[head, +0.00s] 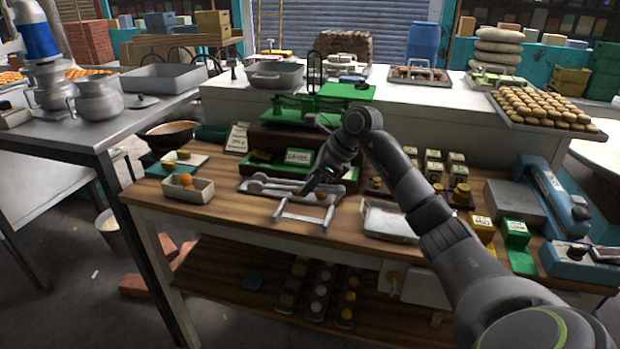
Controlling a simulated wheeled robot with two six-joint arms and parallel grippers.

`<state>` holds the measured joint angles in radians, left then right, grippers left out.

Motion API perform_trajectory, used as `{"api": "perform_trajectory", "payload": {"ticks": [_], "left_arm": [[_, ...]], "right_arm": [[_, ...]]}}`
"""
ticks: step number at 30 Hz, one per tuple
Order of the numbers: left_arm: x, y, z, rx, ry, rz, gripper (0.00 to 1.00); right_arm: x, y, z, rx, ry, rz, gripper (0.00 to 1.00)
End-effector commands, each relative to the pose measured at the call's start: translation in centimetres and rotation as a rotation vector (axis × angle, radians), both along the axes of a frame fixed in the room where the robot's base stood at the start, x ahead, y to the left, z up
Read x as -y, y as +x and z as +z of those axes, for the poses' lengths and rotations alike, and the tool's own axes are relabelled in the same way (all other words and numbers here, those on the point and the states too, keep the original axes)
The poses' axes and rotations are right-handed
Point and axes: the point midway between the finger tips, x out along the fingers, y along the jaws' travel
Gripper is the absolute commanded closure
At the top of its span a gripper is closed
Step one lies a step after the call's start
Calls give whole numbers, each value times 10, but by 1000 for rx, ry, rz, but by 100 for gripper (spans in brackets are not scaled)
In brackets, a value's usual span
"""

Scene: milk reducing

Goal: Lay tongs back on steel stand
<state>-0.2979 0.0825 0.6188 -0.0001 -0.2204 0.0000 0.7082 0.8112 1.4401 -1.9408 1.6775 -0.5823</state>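A silver metal frame with rails and crossbars (303,219), which looks like the steel stand, is at the front edge of the wooden table. Behind it lies a shallow metal tray (243,187) holding a long silver utensil (272,183); I cannot tell surely whether this is the tongs. My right gripper (306,192) points down and left over the tray's front, just behind the frame. Its fingers are small and dark, so I cannot tell whether they are open or hold anything. My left gripper is not in view.
A small box with an orange ball (201,193) stands left of the tray. A square metal pan (388,222) lies to the right, close to my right arm. A green scale (300,106) stands behind. Small cans and boxes crowd the table's right side.

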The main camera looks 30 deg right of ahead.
Motion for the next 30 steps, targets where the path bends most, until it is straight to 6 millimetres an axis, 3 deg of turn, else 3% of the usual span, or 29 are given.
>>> {"api": "perform_trajectory", "payload": {"ticks": [18,30], "left_arm": [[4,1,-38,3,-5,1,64],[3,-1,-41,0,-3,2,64]], "right_arm": [[0,0,-57,1,1,0,74],[0,0,-61,1,1,0,74]]}}
